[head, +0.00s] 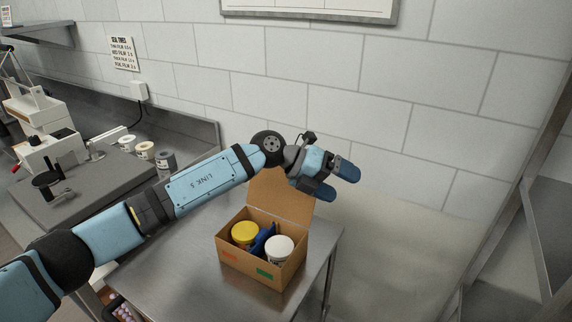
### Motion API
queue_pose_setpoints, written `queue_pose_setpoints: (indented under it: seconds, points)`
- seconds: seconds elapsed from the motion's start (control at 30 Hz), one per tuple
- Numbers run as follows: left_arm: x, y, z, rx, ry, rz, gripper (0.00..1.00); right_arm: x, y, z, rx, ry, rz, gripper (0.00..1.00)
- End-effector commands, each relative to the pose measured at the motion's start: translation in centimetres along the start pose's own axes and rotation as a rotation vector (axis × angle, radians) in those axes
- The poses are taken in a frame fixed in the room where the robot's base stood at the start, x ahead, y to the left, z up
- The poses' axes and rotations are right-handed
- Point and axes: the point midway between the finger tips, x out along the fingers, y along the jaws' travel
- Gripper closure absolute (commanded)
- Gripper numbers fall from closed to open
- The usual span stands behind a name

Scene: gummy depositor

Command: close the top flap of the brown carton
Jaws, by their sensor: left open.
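The brown carton (258,266) stands on a metal table, its top open. Its flap (281,196) stands raised along the carton's back side, leaning back a little. Inside are a jar with a yellow lid (244,233), a white-lidded jar (280,247) and a dark blue item (263,238) between them. My left gripper (347,178) is open and empty, above and to the right of the flap's upper edge. The wrist overlaps the flap's top in the picture; I cannot tell whether they touch. My right gripper is not in view.
The metal table (185,275) has free room left of the carton. A tiled wall (330,90) stands close behind. A grey counter (85,190) at the left holds a white machine (40,112) and several small tubs (145,150). A metal frame (510,215) stands at the right.

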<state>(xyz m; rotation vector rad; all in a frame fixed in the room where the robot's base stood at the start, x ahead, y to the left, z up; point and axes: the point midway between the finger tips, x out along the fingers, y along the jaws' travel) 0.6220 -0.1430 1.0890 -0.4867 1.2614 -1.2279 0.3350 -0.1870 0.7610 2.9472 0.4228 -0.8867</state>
Motion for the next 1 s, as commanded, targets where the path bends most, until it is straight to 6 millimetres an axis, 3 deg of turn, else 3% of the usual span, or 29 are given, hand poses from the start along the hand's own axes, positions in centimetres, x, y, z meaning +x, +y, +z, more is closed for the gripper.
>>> queue_pose_setpoints:
  seconds: [0.17, 0.3, 0.5, 0.6, 0.77, 1.0]
  points:
    - [-3.9, 2.3, 3.6, 0.138, 0.061, 0.347, 0.11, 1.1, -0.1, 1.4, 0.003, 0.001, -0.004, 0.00]
    - [-8.7, 3.2, 6.8, 0.202, 0.077, 0.622, 0.11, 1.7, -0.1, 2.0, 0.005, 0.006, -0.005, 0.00]
    - [-15.1, 2.8, 9.9, 0.232, 0.062, 0.908, 0.11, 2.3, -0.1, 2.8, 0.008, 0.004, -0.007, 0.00]
    - [-16.8, 2.4, 10.7, 0.234, 0.054, 0.976, 0.11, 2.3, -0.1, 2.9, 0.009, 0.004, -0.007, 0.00]
    - [-17.2, 2.8, 11.0, 0.231, 0.053, 1.005, 0.11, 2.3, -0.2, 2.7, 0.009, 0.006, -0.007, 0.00]
    - [-14.8, 6.2, 11.2, 0.232, 0.054, 1.001, 0.11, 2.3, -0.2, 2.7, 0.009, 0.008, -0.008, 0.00]
